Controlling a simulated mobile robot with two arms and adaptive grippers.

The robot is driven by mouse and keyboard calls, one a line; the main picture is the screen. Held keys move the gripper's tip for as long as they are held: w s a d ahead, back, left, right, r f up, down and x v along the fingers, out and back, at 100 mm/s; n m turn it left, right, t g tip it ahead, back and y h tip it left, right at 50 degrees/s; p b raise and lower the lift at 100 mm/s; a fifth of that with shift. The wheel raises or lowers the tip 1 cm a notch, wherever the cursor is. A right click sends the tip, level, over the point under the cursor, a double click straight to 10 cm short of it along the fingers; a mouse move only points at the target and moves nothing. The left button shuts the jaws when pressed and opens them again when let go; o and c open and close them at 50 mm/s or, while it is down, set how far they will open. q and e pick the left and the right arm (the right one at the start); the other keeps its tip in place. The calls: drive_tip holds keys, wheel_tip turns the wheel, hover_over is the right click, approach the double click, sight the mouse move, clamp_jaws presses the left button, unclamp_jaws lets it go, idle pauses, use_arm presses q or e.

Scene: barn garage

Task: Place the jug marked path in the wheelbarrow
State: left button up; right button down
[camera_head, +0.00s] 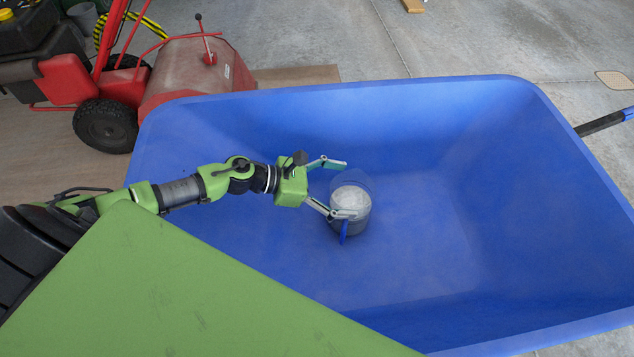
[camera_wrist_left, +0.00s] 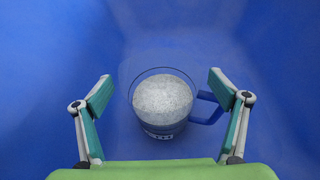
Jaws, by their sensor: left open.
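The jug (camera_head: 352,203) is a clear round vessel with white grainy contents and a blue handle. It stands upright inside the blue wheelbarrow (camera_head: 500,170), on its floor. In the left wrist view the jug (camera_wrist_left: 162,105) sits between the spread fingers, with its handle to the right. A band with small lettering shows low on its side, too small to read. My left gripper (camera_head: 338,188) is open, with its fingers on either side of the jug; gaps show between fingers and jug in the left wrist view (camera_wrist_left: 160,105). My right gripper is out of view.
A red machine (camera_head: 185,75) with black wheels stands at the upper left beyond the wheelbarrow's rim. A wheelbarrow handle (camera_head: 603,123) sticks out at the right. The tub floor right of the jug is clear. My green body panel covers the lower left.

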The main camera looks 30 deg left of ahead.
use_arm(q)
drive_tip(key=v, duration=1)
